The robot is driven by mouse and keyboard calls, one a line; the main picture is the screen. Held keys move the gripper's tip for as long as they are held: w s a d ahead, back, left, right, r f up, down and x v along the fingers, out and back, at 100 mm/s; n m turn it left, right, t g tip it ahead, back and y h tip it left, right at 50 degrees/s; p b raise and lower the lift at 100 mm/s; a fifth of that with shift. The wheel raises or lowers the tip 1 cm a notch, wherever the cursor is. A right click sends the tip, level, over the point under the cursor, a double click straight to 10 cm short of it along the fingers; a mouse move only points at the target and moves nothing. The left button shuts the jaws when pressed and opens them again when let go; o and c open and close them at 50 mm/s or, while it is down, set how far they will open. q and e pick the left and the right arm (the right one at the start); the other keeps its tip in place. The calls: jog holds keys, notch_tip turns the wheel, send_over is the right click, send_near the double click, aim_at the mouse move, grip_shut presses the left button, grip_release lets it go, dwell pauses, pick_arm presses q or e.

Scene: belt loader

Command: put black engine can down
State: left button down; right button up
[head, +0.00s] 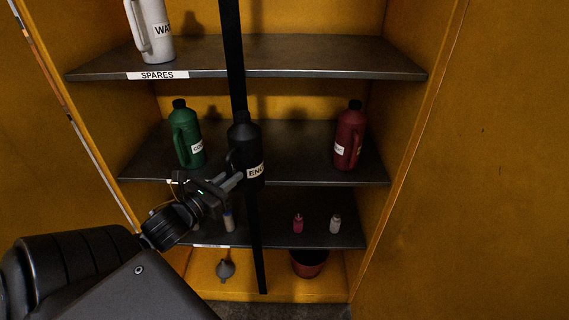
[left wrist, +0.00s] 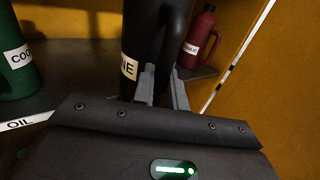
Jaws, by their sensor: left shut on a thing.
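The black engine can (head: 246,146) is upright at the middle shelf (head: 290,150) of the yellow cabinet, between a green can and a red can. Its white label shows part of the word ENGINE. My left gripper (head: 232,181) is shut on the can, at its handle side. In the left wrist view the fingers (left wrist: 162,88) close on the handle of the black can (left wrist: 150,35). I cannot tell whether the can's base touches the shelf. My right gripper is not in view.
A green can (head: 186,135) stands left and a dark red can (head: 349,136) right on the middle shelf. A dark vertical bar (head: 233,45) crosses the cabinet front. Small bottles (head: 298,223) stand on the lower shelf, a red bucket (head: 308,264) below. A white can (head: 152,30) stands above.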

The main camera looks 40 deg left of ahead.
pick_arm(q)
jog(key=shift+w+a+r, duration=0.1)
jog(key=shift+w, duration=0.1)
jog(key=w+f+p, duration=0.1)
jog(key=w+p, duration=0.2)
jog(key=w, duration=0.3)
jog(key=w+f+p, duration=0.1)
jog(key=w+p, duration=0.2)
jog(key=w, duration=0.2)
jog(key=w+a+f+p, duration=0.1)
jog(key=w+p, duration=0.2)
jog(key=w, duration=0.3)
jog(key=shift+w+f, duration=0.3)
jog(key=shift+f, duration=0.2)
jog(key=c, duration=1.9)
grip_release()
jog(key=shift+f, duration=0.1)
jog(key=o, duration=0.5)
jog(key=shift+c, duration=0.2)
